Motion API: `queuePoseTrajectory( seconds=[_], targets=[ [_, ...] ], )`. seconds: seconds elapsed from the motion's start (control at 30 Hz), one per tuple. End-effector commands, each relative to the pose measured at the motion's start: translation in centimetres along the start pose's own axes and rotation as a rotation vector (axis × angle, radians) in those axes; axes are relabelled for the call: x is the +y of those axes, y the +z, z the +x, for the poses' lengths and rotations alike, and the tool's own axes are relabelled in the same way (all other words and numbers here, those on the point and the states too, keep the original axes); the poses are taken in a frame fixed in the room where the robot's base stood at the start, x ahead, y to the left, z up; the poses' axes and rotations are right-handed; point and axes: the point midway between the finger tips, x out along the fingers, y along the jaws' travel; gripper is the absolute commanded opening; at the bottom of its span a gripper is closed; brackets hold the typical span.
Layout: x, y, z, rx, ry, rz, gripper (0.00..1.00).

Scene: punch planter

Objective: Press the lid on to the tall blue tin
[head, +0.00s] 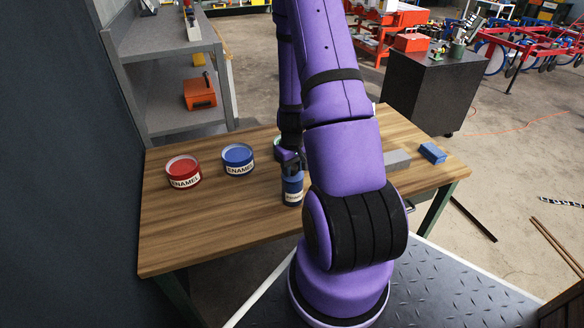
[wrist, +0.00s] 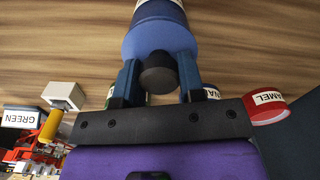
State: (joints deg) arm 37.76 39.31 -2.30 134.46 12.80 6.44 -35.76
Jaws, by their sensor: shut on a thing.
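The tall blue tin (head: 292,192) stands upright on the wooden table with a pale label facing me. My gripper (head: 291,163) is right above its top, pointing down. In the wrist view, the blue fingers of my gripper (wrist: 158,82) are closed on a dark round knob (wrist: 158,73). A broad blue round surface, the lid (wrist: 160,42), lies just beyond the knob, in line with the tin. Whether the lid is fully seated on the tin cannot be told, as the fingers and the angle hide the seam.
On the table (head: 210,225), a red enamel tin (head: 183,171) and a wide blue enamel tin (head: 238,159) stand to the left. A green tin (head: 277,149) is mostly hidden behind my arm. The front left is clear.

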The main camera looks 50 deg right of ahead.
Motion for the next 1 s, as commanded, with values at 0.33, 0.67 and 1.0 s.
queuePoseTrajectory(
  seconds=[0.33, 0.67, 1.0],
  targets=[
    [0.01, -0.01, 0.01, 0.000, 0.000, 0.000, 0.48],
    [0.01, 0.00, 0.01, 0.000, 0.000, 0.000, 0.78],
    [0.01, -0.01, -0.04, 0.000, 0.000, 0.000, 0.92]
  ],
)
